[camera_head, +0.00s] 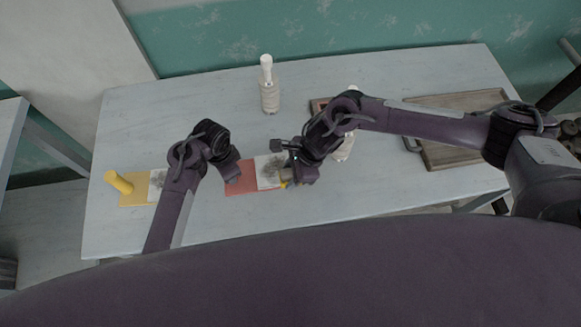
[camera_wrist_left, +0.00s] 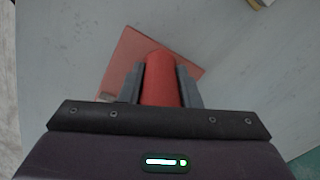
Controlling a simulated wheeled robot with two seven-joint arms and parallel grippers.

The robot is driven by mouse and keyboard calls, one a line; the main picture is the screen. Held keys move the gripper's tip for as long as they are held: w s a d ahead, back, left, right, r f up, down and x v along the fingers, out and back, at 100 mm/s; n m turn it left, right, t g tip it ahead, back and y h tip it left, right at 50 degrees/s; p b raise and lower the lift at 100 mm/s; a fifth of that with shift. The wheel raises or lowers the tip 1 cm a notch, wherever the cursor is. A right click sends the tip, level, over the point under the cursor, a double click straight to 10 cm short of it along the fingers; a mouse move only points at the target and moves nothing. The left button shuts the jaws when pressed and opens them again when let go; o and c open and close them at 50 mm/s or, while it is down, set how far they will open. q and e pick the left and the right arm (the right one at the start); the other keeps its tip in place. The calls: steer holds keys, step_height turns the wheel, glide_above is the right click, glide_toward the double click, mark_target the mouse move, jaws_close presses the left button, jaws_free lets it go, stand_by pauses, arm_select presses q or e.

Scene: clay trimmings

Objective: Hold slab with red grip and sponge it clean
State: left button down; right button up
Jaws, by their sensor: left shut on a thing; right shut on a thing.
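The red slab (camera_head: 239,187) lies flat on the table, with a white patch (camera_head: 268,162) bearing a dark grey smudge. Its upright red grip (camera_wrist_left: 160,82) stands between the two fingers of my left gripper (camera_wrist_left: 162,88), which is shut on it. The slab also shows beyond the grip in the left wrist view (camera_wrist_left: 127,62). In the head view my left gripper (camera_head: 233,178) hides the grip. My right gripper (camera_head: 291,182) is at the slab's right end, beside the smudge, shut on a small yellowish piece, apparently the sponge (camera_head: 284,184), mostly hidden.
A yellow slab (camera_head: 133,197) with a yellow grip (camera_head: 118,182) and a smudged white patch lies left of my left arm. A wooden tray (camera_head: 437,159) lies right, partly behind my right arm. The back left table is clear.

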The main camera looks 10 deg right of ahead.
mark_target(285, 152)
steer(key=shift+f, duration=0.5)
steer(key=shift+w+f, duration=0.7)
steer(key=shift+c, duration=0.3)
steer(key=shift+w, duration=4.2)
steer(key=shift+a, duration=1.1)
steer(key=shift+s+d, duration=0.1)
steer(key=shift+s, duration=4.8)
steer(key=shift+s+a+r, duration=0.1)
steer(key=shift+a, duration=1)
steer(key=shift+w+d, duration=0.1)
steer(key=shift+w, duration=4.9)
steer(key=shift+a, duration=1.05)
steer(key=shift+s, duration=4.95)
step_height(285, 152, up, 8)
